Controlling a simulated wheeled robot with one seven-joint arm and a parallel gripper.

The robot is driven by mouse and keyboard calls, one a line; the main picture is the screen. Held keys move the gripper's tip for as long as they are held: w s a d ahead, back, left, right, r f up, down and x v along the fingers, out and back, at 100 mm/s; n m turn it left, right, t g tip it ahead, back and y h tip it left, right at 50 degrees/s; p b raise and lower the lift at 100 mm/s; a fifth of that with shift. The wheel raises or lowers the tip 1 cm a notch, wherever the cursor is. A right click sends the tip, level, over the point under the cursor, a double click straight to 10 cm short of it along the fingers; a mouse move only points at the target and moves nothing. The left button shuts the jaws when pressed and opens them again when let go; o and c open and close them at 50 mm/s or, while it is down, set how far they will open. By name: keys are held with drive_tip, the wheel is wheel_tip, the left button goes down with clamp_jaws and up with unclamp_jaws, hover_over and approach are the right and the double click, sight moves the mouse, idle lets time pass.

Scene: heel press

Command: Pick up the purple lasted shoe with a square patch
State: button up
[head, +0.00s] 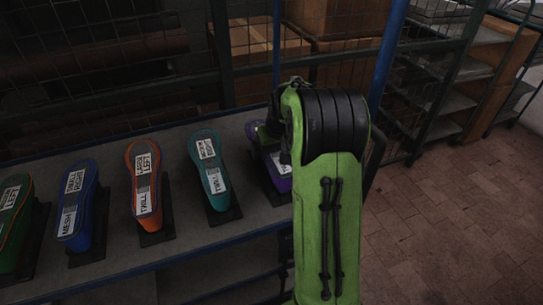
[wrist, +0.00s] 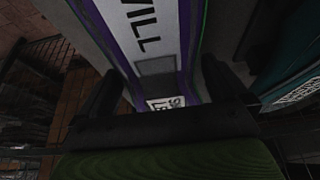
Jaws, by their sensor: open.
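The purple lasted shoe (head: 284,183) stands at the right end of the row on the shelf, mostly hidden behind my green arm in the head view. In the wrist view the purple shoe (wrist: 158,50) shows close up, with white labels and a grey square patch (wrist: 156,66) on its top. My gripper (wrist: 160,85) is open, with one dark finger on each side of the shoe. I cannot tell whether the fingers touch it. In the head view the fingers are hidden by the arm.
A teal shoe (head: 208,165), an orange shoe (head: 144,185), a blue shoe (head: 77,205) and a green shoe (head: 12,225) stand to the left on dark stands along the shelf (head: 185,245). A wire mesh fence (head: 110,60) is behind. Brick floor (head: 450,230) is clear at right.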

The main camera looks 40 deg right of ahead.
drive_tip(key=shift+s+r, duration=0.1)
drive_tip(key=shift+c, duration=1.1)
drive_tip(key=c, duration=1.2)
drive_tip(key=shift+r, duration=0.1)
drive_tip(key=shift+c, duration=0.6)
